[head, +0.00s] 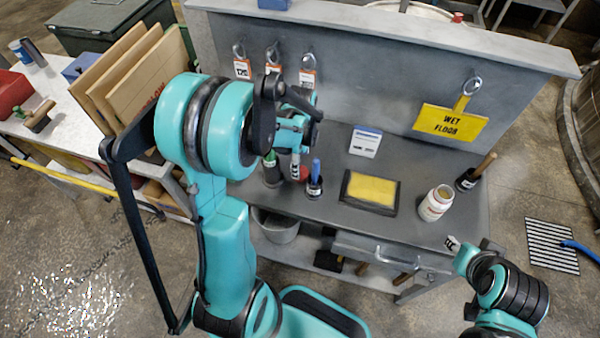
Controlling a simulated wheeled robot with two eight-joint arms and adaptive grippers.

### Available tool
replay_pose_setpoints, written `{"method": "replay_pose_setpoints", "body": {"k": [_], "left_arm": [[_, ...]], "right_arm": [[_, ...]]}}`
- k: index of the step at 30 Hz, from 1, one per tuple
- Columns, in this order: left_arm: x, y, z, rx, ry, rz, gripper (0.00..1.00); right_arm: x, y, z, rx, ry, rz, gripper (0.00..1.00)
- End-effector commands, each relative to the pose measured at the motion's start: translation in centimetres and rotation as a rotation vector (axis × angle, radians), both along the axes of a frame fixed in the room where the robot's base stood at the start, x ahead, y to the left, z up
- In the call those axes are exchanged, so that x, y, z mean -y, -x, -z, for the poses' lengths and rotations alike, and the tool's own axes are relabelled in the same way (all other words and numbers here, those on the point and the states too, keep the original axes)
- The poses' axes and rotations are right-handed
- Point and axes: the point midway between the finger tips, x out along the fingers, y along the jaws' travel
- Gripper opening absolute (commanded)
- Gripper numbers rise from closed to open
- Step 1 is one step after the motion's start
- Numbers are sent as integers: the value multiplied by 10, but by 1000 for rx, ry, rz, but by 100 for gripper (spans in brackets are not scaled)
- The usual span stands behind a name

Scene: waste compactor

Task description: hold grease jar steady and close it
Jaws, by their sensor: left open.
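A white jar (436,203) with a red label stands upright at the right end of the grey workbench, and its top looks open. I take it as the grease jar. My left gripper (295,165) is open, over the left part of the bench and well left of the jar. My own arm partly hides it. A small red thing (304,172) shows close beside it; I cannot tell if it is the lid. My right gripper (452,243) is low at the right, just below the jar and apart from it; its jaws are too small to read.
Black cups (314,187) with tools stand near my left gripper, and another cup (467,180) stands behind the jar. A yellow pad in a black tray (370,192) and a small white sign (366,141) are mid-bench. A yellow wet floor sign (450,122) hangs behind.

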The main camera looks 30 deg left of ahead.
Motion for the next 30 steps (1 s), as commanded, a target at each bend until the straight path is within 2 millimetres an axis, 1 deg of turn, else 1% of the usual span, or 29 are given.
{"method": "replay_pose_setpoints", "body": {"k": [1,4,6,9,12,21,23,24,26,29,30], "left_arm": [[0,0,9,0,0,0,72],[-1,0,27,0,0,0,72],[-2,0,37,0,0,0,72],[-1,0,46,0,0,0,72],[-1,0,48,0,0,0,72],[-1,0,48,0,0,0,72],[-1,0,48,0,0,0,56],[-1,0,48,0,0,0,45],[-1,0,48,0,0,0,31],[-1,0,48,0,0,0,31],[-1,0,48,0,0,0,28]], "right_arm": [[0,0,5,0,0,0,35],[0,0,13,0,0,0,35],[0,0,17,0,0,0,35],[0,0,19,0,0,0,35],[0,0,19,0,0,0,35],[0,0,19,0,0,0,35],[0,0,19,0,0,0,35],[0,0,19,0,0,0,35],[0,0,19,0,0,0,35],[0,0,19,0,0,0,35],[0,0,19,0,0,0,35]]}}
